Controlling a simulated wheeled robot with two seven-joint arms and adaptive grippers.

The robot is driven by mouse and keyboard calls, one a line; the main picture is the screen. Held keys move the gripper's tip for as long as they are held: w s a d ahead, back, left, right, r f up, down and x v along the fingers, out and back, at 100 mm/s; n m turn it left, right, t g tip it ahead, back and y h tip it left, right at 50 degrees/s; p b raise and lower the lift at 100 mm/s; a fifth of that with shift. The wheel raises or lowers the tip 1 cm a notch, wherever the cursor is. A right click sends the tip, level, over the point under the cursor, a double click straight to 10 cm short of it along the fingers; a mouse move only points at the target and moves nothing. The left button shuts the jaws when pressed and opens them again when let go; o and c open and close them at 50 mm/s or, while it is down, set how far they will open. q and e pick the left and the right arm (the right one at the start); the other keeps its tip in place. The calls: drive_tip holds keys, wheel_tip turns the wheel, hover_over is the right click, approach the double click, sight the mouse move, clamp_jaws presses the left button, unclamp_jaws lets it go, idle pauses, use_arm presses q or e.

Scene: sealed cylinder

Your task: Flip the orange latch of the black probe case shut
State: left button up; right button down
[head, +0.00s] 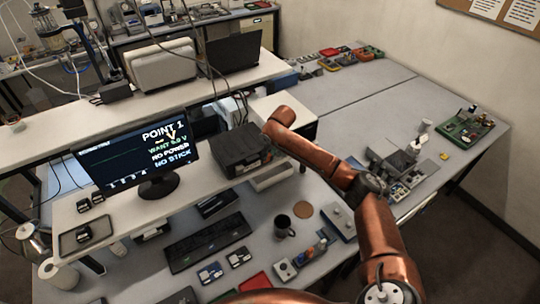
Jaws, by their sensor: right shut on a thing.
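The black probe case (236,150) stands on the raised shelf, right of the monitor. My right arm reaches in from the bottom right, and its wrist bends down at the case's right end. My right gripper (262,151) is dark and small against the case. It is shut at the case's right side, where the latch would be. The orange latch cannot be made out behind the fingers and wrist. Whether the lid is fully down is too small to tell. My left gripper is not in view.
The monitor (138,152) stands left of the case, reading "WANT 5.0 V", "NO POWER", "NO STICK". Below are a keyboard (208,242), a dark mug (283,226) and a cork coaster (303,210). A green circuit board (468,133) lies on the right table, which has bare room.

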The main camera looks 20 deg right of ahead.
idle(0.3)
drive_tip(key=c, duration=1.6)
unclamp_jaws()
drive_tip(key=shift+w+f, duration=0.1)
drive_tip(key=shift+w, duration=0.05)
drive_tip(key=shift+r, duration=0.2)
drive_tip(key=v, duration=0.7)
drive_tip(key=shift+s+r, duration=0.2)
drive_tip(key=shift+r, duration=0.1)
